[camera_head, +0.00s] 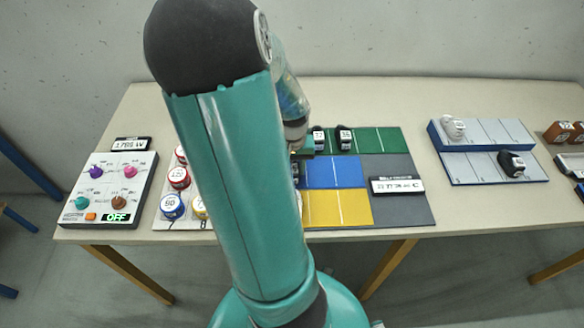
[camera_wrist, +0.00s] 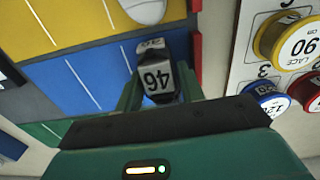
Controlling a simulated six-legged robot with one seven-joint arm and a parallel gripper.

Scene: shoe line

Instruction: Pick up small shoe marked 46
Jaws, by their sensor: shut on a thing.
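The small shoe marked 46 (camera_wrist: 157,80) is dark with a pale label and shows in the wrist view, over the blue section of the colored board (camera_wrist: 95,85). My gripper (camera_wrist: 160,88) has one finger on each side of the shoe and is shut on it. I cannot tell whether the shoe still touches the board. In the head view my arm hides most of the gripper and the shoe.
A white shoe (camera_wrist: 145,10) sits on the yellow section close by. Numbered lace spools (camera_wrist: 285,40) stand beside the board. Two dark shoes (camera_head: 344,138) stand on the green section. A control panel (camera_head: 108,185) is at left, a blue-grey rack (camera_head: 480,166) at right.

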